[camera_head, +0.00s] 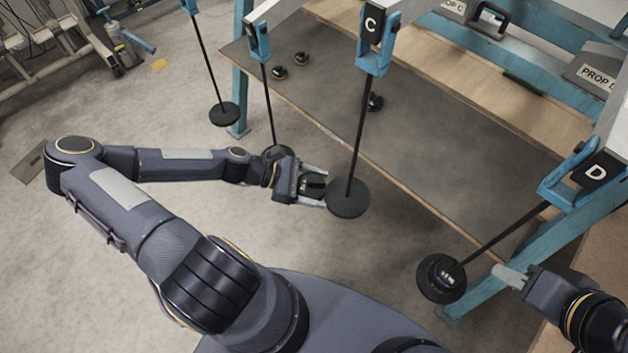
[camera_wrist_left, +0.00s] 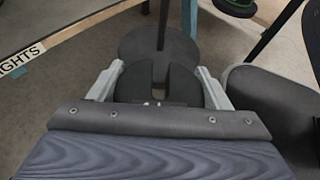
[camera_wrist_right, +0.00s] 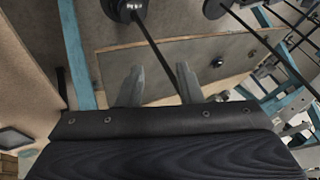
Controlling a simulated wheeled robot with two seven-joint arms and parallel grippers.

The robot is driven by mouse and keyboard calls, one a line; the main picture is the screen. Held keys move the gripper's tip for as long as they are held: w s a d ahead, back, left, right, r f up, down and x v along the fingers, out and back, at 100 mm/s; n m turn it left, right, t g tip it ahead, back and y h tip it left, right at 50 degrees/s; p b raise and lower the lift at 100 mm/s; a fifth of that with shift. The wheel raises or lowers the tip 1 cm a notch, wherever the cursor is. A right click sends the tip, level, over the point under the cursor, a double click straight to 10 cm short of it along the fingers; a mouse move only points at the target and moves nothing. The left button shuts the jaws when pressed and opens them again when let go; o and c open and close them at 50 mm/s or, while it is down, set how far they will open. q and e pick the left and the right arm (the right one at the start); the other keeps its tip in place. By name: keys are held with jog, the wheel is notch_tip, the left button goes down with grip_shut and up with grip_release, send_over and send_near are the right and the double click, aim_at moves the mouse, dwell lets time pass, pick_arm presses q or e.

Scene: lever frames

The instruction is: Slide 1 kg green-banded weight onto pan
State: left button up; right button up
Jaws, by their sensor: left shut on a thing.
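My left gripper (camera_head: 313,190) is shut on a dark slotted weight (camera_wrist_left: 155,82), held level beside the round black pan (camera_head: 348,198) that hangs on a rod from the hook marked C. In the left wrist view the weight's slot faces the rod, and its far edge overlaps the pan (camera_wrist_left: 135,45) in the picture; I cannot tell if they touch. No green band shows on the held weight. My right gripper (camera_head: 510,275) is open and empty, beside the pan under D (camera_head: 430,288), which carries dark weights (camera_head: 443,270).
Two other pans hang at the left (camera_head: 224,114) and behind my left gripper (camera_head: 275,152). A green-rimmed disc (camera_wrist_left: 235,6) shows at the top of the left wrist view. Small dark weights (camera_head: 302,58) lie on the grey board (camera_head: 430,140). Blue frame legs (camera_head: 240,80) bound it.

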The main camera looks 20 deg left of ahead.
aim_at(353, 196)
pick_arm(q)
jog(key=shift+w+d+b, duration=0.2)
jog(key=shift+d+b, duration=0.05)
jog(key=shift+d, duration=0.4)
jog(key=shift+w+d+b, duration=0.25)
jog(key=shift+d, duration=0.35)
jog(key=shift+w+d+b, duration=0.2)
jog(key=shift+d+b, duration=0.05)
jog(key=shift+d, duration=0.4)
jog(key=shift+r, duration=0.1)
jog(key=shift+w+d+p, duration=0.1)
jog(key=shift+d+p, duration=0.2)
jog(key=shift+p, duration=0.05)
jog(key=shift+w+d, duration=0.3)
jog(key=shift+d, duration=0.45)
jog(key=shift+w+d, duration=0.25)
jog(key=shift+d, duration=0.55)
jog(key=shift+w+d, duration=0.3)
jog(key=shift+d, duration=0.45)
jog(key=shift+f, duration=0.5)
dwell(0.4)
jog(key=o, duration=1.3)
jog(key=shift+o, duration=1.3)
